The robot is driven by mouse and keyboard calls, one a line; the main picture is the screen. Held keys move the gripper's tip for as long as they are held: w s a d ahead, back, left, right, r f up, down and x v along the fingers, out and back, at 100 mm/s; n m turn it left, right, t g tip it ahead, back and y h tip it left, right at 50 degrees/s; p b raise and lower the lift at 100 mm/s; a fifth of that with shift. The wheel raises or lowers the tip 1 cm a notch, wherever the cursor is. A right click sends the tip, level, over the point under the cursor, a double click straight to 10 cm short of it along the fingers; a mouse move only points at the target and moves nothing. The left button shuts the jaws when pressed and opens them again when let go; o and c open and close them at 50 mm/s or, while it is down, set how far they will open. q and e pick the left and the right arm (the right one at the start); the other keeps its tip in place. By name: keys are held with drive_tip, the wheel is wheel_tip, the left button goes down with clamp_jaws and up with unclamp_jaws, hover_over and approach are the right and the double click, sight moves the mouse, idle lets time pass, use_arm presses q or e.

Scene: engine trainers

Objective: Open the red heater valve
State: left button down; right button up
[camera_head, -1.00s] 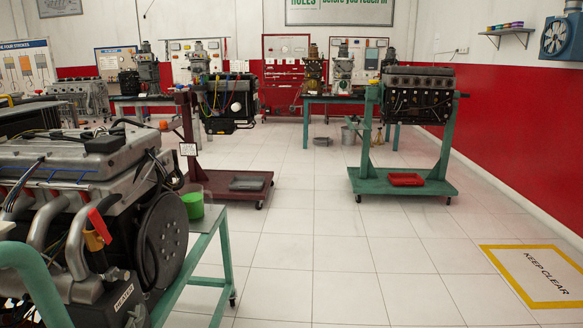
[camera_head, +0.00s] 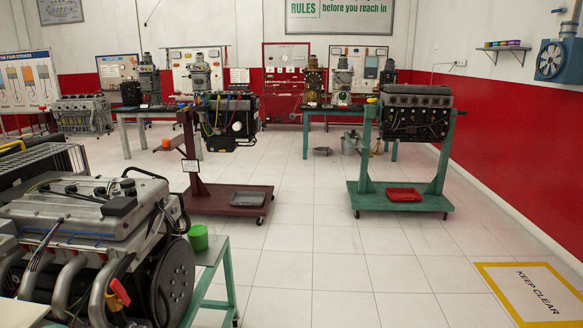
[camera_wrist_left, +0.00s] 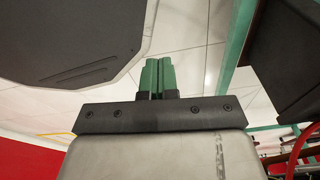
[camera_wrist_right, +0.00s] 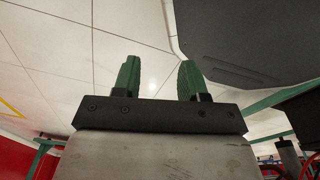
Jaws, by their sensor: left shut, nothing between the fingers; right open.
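The red heater valve lever (camera_head: 120,290) is on the near side of the grey engine (camera_head: 85,215) at the lower left of the head view. It tilts and has an orange-yellow part below it. My left gripper (camera_wrist_left: 158,76) is shut and empty in the left wrist view. My right gripper (camera_wrist_right: 158,80) is open and empty in the right wrist view. Neither gripper shows in the head view, and neither wrist view shows the valve, so their distance from it cannot be told.
A green cup (camera_head: 198,238) stands on the green stand (camera_head: 213,250) beside the engine. Engines on a maroon stand (camera_head: 205,198) and a green stand (camera_head: 385,203) are farther back. The tiled floor (camera_head: 320,260) between is clear. A yellow-bordered "KEEP CLEAR" sign (camera_head: 540,290) lies at right.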

use_arm(q)
drive_tip(key=w+d+r+n+t+h+p, duration=0.1)
drive_tip(key=w+d+r+n+t, duration=0.15)
drive_tip(key=w+r, duration=0.35)
drive_tip(key=w+d+r+n+t+p, duration=0.15)
drive_tip(key=w+r+t, duration=0.25)
drive_tip(key=w, duration=0.5)
drive_tip(key=n+t+y+p, duration=0.2)
drive_tip(key=n+t+y, duration=0.5)
drive_tip(key=n+y, duration=1.4)
approach(121, 293)
drive_tip(key=s+r+n+h, duration=0.3)
drive_tip(key=s+n+h, duration=0.3)
drive_tip(key=s, duration=0.4)
drive_tip(key=shift+w+a+r+p, duration=0.5)
drive_tip(key=shift+w+a, duration=0.5)
drive_tip(key=shift+w, duration=0.9)
drive_tip(key=shift+w+a+r+p, duration=0.5)
drive_tip(key=shift+w+a, duration=0.45)
drive_tip(key=shift+w, duration=1)
drive_tip(key=shift+w+a+r+p, duration=0.45)
drive_tip(key=shift+w+a, duration=0.55)
drive_tip(key=shift+w, duration=0.9)
use_arm(e)
drive_tip(key=s+r, duration=0.4)
drive_tip(key=r, duration=0.2)
drive_tip(key=shift+s+d+r, duration=0.15)
drive_tip(key=shift+d+r, duration=0.15)
drive_tip(key=shift+d, duration=0.1)
